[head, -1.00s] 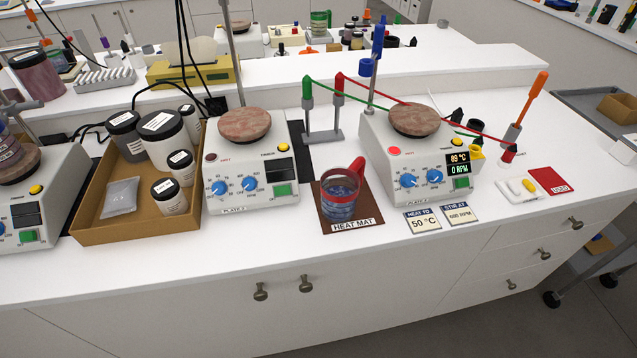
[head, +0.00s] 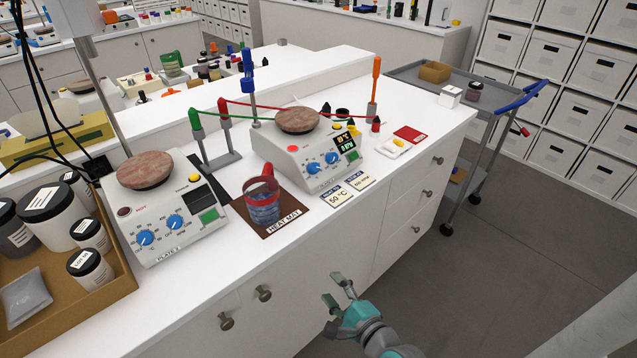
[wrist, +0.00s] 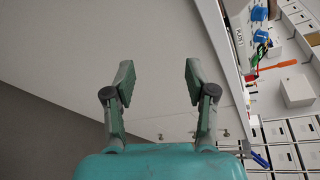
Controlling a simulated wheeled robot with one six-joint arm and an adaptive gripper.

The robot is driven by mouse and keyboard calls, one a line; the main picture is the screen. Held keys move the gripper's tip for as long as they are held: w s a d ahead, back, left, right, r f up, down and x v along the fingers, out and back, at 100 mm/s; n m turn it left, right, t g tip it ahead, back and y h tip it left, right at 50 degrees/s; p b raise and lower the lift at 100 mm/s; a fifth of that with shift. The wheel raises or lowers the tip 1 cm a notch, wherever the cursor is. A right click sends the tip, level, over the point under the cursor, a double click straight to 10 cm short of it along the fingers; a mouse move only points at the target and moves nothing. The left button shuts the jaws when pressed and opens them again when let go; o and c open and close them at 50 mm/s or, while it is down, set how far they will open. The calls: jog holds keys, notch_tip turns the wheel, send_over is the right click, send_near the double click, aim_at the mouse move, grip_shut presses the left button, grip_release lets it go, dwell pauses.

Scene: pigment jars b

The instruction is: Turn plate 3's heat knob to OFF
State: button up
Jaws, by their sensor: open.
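A hot plate (head: 305,155) with a round stone-like top (head: 297,120) stands toward the far end of the bench. Its red lamp is lit and its display (head: 345,143) glows, reading something like 8_ °C. It has two blue knobs: a left one (head: 314,168) and a right one (head: 331,158). A similar hot plate (head: 170,225) with a dark display stands nearer, at left. My gripper (head: 337,290) is open and empty, in front of the bench drawers, well apart from the knobs. It also shows in the wrist view (wrist: 159,78).
A red-handled glass mug (head: 263,208) stands on the brown heat mat (head: 283,222) between the plates. Cards, a red pad (head: 409,134) and stands with red and green cords surround the lit plate. A grey cart (head: 480,105) stands beyond. The floor in front is clear.

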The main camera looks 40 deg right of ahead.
jog(key=w+d+r+m+t+y, duration=0.1)
jog(key=w+d+r+m, duration=0.5)
jog(key=w+d, duration=0.2)
jog(key=m+t+y, duration=0.2)
jog(key=m, duration=0.2)
send_near(317, 169)
jog(key=w, duration=0.9)
jog(key=shift+a, duration=0.1)
grip_shut()
